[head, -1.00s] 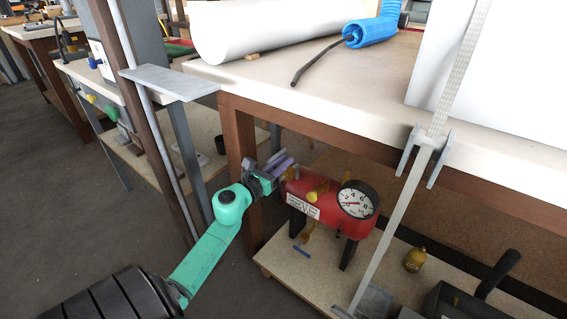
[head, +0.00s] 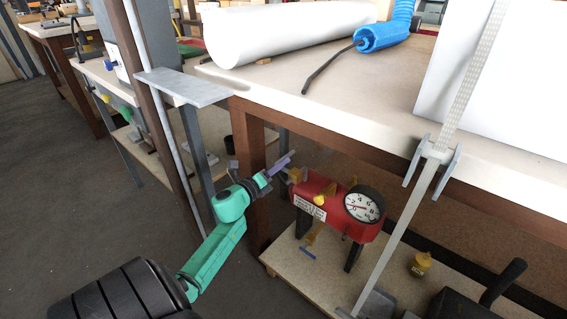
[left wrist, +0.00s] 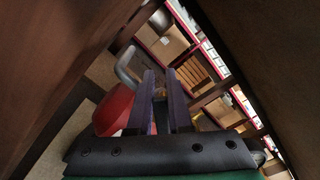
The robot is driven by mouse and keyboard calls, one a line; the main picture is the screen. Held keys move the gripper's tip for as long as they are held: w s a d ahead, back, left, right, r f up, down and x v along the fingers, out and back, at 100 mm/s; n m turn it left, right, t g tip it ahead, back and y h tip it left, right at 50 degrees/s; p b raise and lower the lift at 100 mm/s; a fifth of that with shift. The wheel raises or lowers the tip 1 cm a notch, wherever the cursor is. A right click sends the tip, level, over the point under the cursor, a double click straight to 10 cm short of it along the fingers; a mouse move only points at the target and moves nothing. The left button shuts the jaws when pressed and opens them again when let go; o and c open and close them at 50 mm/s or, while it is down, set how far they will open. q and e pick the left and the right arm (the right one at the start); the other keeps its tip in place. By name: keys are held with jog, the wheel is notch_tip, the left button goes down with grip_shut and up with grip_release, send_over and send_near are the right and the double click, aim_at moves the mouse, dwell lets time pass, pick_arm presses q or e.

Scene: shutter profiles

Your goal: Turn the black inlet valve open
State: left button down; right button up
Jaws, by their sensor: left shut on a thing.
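The red compressor tank (head: 335,213) stands on the lower shelf, with a round black-rimmed gauge (head: 363,204) and a yellow knob (head: 319,200). My green left arm reaches its left end. The left gripper (head: 285,163) has purple fingers, seen nearly edge-on at that end. In the left wrist view its fingers (left wrist: 163,100) stand close together, shut on a thin dark piece between them (left wrist: 161,112), apparently the black inlet valve. The valve is mostly hidden by the fingers, so its angle cannot be told. The tank (left wrist: 114,108) lies left of the fingers there. My right gripper is not in view.
The bench top (head: 330,95) overhangs the tank, and a brown leg (head: 248,175) stands close behind my arm. A pale slanted clamp bar (head: 408,220) crosses in front at right. A small yellow bottle (head: 420,264) stands on the lower shelf (head: 320,280).

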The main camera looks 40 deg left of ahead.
pick_arm(q)
jog(key=shift+a+f+n+p, duration=0.15)
jog(key=shift+f+n+p, duration=0.3)
jog(key=shift+n, duration=0.8)
jog(key=shift+a+f+n+p, duration=0.2)
jog(key=shift+f+n, duration=0.5)
jog(key=shift+n, duration=0.6)
jog(key=shift+a+f+n+p, duration=0.2)
jog(key=shift+f+n, duration=0.35)
jog(key=shift+n, duration=0.7)
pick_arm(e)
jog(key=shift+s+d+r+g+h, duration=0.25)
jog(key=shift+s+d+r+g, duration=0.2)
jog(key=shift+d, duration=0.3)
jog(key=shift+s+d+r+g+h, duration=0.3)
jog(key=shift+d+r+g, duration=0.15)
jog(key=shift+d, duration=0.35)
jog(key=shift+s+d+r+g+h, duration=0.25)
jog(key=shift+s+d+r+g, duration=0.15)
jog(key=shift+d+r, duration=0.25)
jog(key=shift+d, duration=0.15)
pick_arm(q)
jog(key=c, duration=0.8)
grip_release()
jog(key=shift+c, duration=0.2)
